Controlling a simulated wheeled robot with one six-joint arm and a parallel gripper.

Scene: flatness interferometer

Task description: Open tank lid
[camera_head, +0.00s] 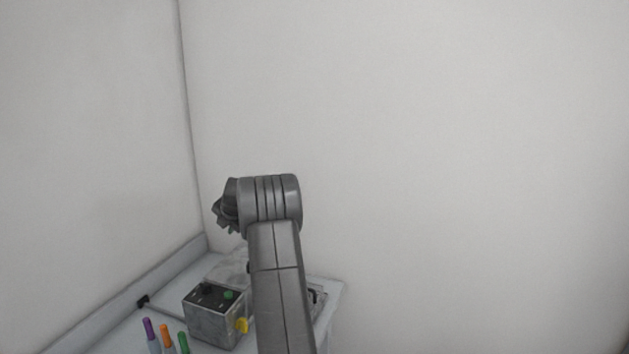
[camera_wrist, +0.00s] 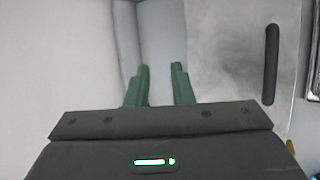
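In the wrist view, my gripper (camera_wrist: 161,68) has two green fingers standing apart with nothing between them. A grey, cloudy flat panel (camera_wrist: 222,60), which looks like the tank lid, lies to the right of the fingers. A dark bar handle (camera_wrist: 271,65) runs along its right side, clear of my fingers. In the head view, my arm hides much of the bench, and only a sliver of green finger shows by the wrist. A small dark handle-like part (camera_head: 314,296) shows just right of my arm; I cannot tell whether it is the same handle.
A grey control box (camera_head: 211,322) with dark and green knobs and a yellow part (camera_head: 242,325) stands on the bench (camera_head: 118,335). Purple (camera_head: 148,328), orange (camera_head: 166,335) and green (camera_head: 183,342) capped pens stand front left. Walls close the back and left; the right side looks clear.

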